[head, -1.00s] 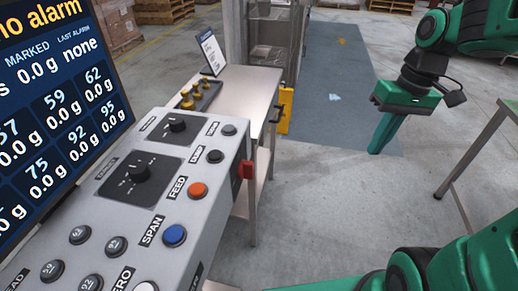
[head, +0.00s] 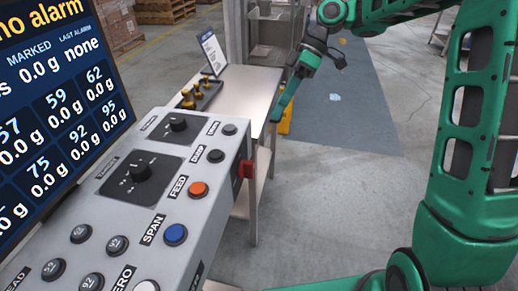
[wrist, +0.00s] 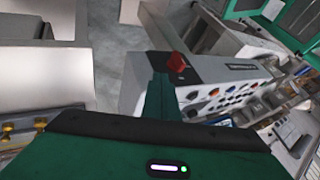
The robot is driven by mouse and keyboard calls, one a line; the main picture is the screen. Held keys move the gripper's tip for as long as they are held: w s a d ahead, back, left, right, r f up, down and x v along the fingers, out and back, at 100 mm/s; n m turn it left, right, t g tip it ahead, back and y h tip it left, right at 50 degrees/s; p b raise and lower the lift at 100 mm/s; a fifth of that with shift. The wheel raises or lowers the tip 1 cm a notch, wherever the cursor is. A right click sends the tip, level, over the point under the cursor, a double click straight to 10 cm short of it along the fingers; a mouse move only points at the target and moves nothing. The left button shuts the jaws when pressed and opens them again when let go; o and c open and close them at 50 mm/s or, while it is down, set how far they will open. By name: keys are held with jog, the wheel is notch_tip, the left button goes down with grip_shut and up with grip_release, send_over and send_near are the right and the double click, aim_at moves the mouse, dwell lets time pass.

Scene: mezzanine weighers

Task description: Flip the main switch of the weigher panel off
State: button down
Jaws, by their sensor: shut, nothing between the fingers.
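The weigher panel (head: 215,205) is a grey sloped console at the left of the head view. It also shows in the wrist view (wrist: 215,70), right of the fingers. The red main switch (head: 246,168) sits on its right end face. In the wrist view the switch (wrist: 177,62) is just beyond and right of my fingertips. My gripper (head: 276,116) is shut and empty, pointing down beyond the switch in the head view and apart from it. Its closed fingers (wrist: 160,82) show in the wrist view. The switch's exact angle is hard to read.
A steel table (head: 238,88) with brass weights (head: 198,95) and a sign (head: 213,54) stands behind the panel. A yellow post (head: 285,112) is by its edge. A display (head: 60,110) rises at left. The floor right of the panel is clear.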

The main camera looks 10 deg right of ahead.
aim_at(247, 170)
jog(key=s+a+f, duration=0.6)
jog(key=s+f, duration=0.1)
jog(key=f, duration=0.1)
jog(key=shift+a, duration=0.2)
dwell(0.4)
